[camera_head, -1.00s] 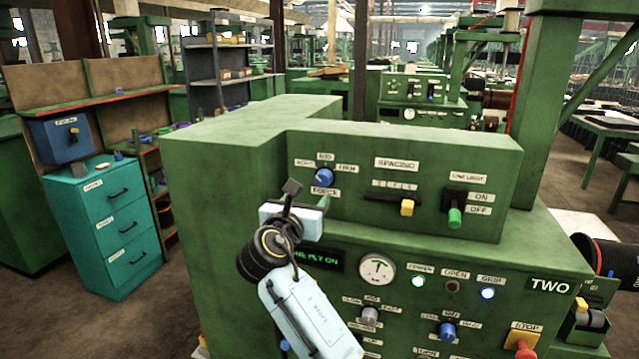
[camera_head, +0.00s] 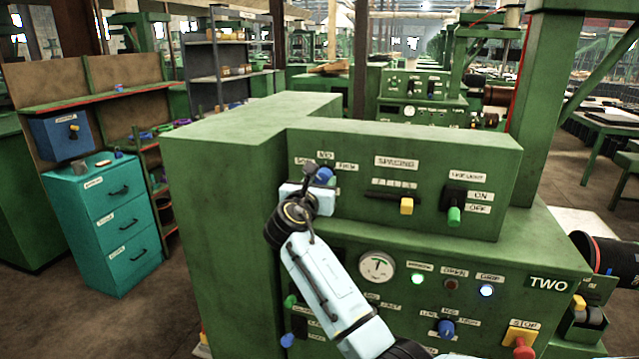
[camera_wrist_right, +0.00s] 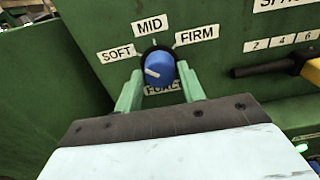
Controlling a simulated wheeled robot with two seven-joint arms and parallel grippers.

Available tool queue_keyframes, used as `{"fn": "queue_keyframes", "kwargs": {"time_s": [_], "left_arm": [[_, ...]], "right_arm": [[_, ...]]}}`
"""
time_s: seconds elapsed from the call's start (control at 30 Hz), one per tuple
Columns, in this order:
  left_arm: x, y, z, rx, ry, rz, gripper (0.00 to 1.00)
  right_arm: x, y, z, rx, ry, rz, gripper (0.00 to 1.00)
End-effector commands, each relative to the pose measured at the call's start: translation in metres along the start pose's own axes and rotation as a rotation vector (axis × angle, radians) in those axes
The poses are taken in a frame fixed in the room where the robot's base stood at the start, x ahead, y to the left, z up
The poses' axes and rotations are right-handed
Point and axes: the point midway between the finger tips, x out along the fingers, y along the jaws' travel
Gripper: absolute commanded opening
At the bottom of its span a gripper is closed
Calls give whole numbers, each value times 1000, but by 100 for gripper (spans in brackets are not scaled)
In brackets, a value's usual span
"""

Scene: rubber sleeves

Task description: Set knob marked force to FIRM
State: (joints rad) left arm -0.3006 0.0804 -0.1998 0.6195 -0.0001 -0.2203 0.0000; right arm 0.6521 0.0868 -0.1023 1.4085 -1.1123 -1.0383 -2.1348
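The force knob (camera_wrist_right: 161,67) is a round blue knob on the green upper panel. Its labels SOFT (camera_wrist_right: 117,54), MID (camera_wrist_right: 149,25) and FIRM (camera_wrist_right: 197,33) fan around its top; the FORCE label below is partly hidden. A white mark on the knob's face points left, toward the SOFT side. My right gripper (camera_wrist_right: 160,80) has its green fingers on either side of the knob, open, with a small gap showing at each side. In the head view the knob (camera_head: 325,175) shows just above my right gripper (camera_head: 317,184). My left gripper is not in view.
Right of the knob are the spacing slider (camera_head: 406,206) and a green-tipped ON/OFF switch (camera_head: 454,215). Below are a gauge (camera_head: 377,267), lamps, another blue knob (camera_head: 446,328) and a red stop button (camera_head: 525,350). A teal drawer cabinet (camera_head: 105,225) stands at the left.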

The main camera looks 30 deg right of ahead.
Motion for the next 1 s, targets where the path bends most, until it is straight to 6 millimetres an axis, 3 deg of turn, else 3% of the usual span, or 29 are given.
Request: {"fn": "queue_keyframes", "kwargs": {"time_s": [0.03, 0.2, 0.57, 1.0], "left_arm": [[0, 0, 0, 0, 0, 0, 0], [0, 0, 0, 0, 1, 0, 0], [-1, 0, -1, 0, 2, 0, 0], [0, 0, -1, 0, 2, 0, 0]], "right_arm": [[0, 0, 0, 0, 0, 0, 32], [0, 0, 0, 0, 0, 0, 13], [0, 0, 0, 72, 1, 0, 13], [-1, 0, -1, 432, 1, 1, 13]]}}
